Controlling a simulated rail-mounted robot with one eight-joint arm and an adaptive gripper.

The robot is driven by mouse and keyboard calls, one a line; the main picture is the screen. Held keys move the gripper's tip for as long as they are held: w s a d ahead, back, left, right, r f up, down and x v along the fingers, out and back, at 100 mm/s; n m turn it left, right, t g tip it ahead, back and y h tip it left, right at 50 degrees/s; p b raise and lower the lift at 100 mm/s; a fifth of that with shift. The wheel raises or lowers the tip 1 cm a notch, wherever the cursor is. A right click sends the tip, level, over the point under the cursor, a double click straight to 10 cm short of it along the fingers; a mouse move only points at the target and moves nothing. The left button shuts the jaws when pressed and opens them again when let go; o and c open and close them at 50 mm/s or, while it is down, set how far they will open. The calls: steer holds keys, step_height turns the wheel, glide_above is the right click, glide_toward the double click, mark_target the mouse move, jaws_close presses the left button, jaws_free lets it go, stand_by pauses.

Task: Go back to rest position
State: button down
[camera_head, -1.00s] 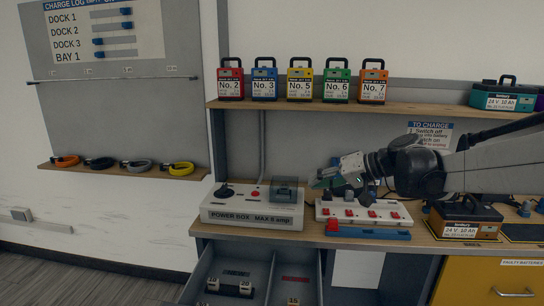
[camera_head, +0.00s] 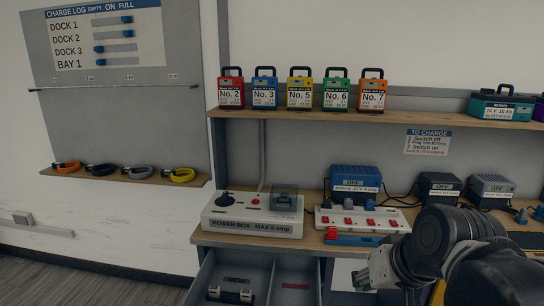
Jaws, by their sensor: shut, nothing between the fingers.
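My gripper (camera_head: 364,275) is at the lower right of the head view, in front of the workbench edge and below the white power strip (camera_head: 362,219). It is shut with nothing in it. The dark rounded arm links (camera_head: 450,245) behind it hide part of the bench's right side. The gripper is apart from the power box (camera_head: 252,228) and the strip.
The bench holds a blue charger (camera_head: 354,183), a black charger (camera_head: 438,188) and a grey charger (camera_head: 490,190). Numbered batteries (camera_head: 299,93) stand on the shelf above. An open drawer (camera_head: 205,272) juts out below the power box. Coiled cables (camera_head: 139,169) lie on the left ledge.

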steer(key=s+d+f+h, duration=0.2)
steer(key=s, duration=0.3)
steer(key=shift+d+t+p, duration=0.3)
steer(key=shift+d, duration=0.1)
stand_by(0.7)
